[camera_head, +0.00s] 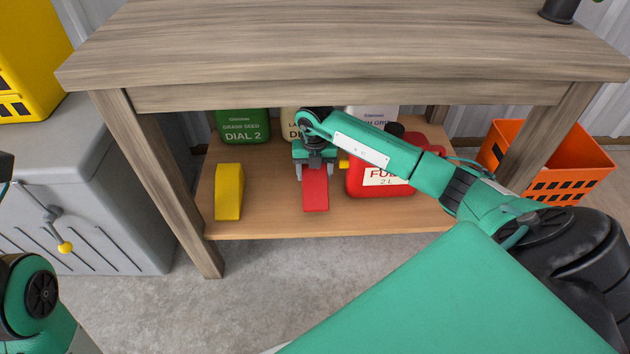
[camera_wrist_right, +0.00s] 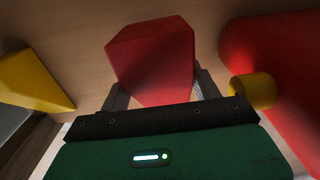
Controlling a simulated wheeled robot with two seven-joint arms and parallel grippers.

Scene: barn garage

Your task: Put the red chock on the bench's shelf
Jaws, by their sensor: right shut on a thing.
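The red chock (camera_head: 315,190) is over the bench's lower shelf (camera_head: 260,222), near its front edge. My right gripper (camera_head: 315,172) is under the bench top and shut on the chock, with one finger on each side. In the right wrist view the red chock (camera_wrist_right: 155,60) sits between the fingers (camera_wrist_right: 158,92), close to the wooden shelf surface. I cannot tell whether it touches the shelf. Part of my left arm shows at the lower left, but its gripper is not in view.
A yellow chock (camera_head: 229,192) stands left on the shelf. A red fuel can (camera_head: 380,180) is close on the right. Green (camera_head: 242,127) and pale containers stand behind. The bench top (camera_head: 340,45) is overhead. An orange crate (camera_head: 590,160) is right of the bench, a grey chest (camera_head: 70,190) left.

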